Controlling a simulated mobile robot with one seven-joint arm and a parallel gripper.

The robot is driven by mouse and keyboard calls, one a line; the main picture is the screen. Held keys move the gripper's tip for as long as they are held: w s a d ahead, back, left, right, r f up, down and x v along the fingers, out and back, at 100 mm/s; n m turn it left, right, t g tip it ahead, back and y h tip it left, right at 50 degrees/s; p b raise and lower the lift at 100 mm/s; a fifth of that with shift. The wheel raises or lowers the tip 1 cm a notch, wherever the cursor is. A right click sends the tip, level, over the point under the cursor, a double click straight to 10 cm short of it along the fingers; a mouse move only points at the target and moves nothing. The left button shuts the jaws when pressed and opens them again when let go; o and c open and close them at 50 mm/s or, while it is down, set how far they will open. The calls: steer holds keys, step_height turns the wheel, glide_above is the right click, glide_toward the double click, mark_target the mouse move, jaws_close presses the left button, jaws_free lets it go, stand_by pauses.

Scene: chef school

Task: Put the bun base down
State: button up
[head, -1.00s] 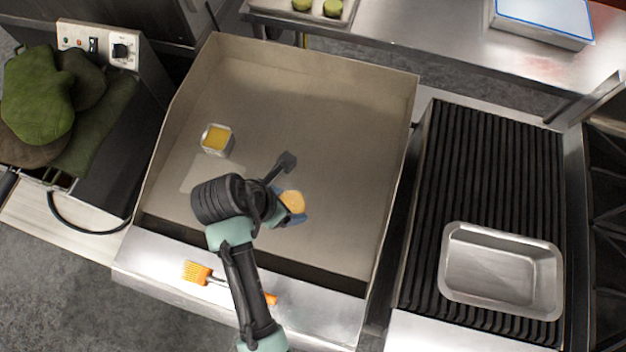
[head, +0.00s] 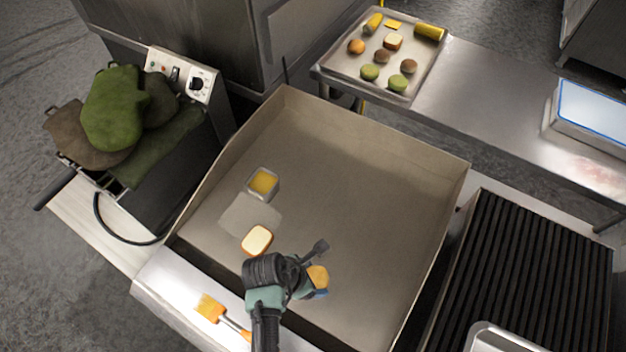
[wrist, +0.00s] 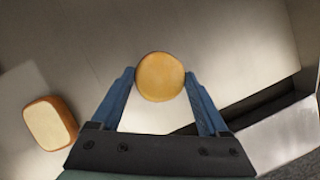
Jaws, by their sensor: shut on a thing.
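The bun base (head: 318,275) is a small round golden-tan piece. It is held between the blue fingertips of my gripper (head: 320,284), over the front part of the flat griddle (head: 360,190). In the wrist view the bun base (wrist: 160,76) shows its round face between the two blue fingers (wrist: 160,84), which are shut on it. The griddle surface (wrist: 225,50) lies behind it. I cannot tell whether the bun base touches the griddle.
A bread slice (head: 257,240) lies on the griddle left of my gripper, with a small yellow-filled tin (head: 263,183) behind it. The griddle's middle and right are clear. A brush (head: 212,309) lies on the front ledge. A food tray (head: 342,73) stands on the back table.

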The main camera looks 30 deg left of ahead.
steer(key=shift+f, duration=0.15)
steer(key=o, duration=1.3)
steer(key=v, duration=1.2)
steer(key=shift+a, duration=0.1)
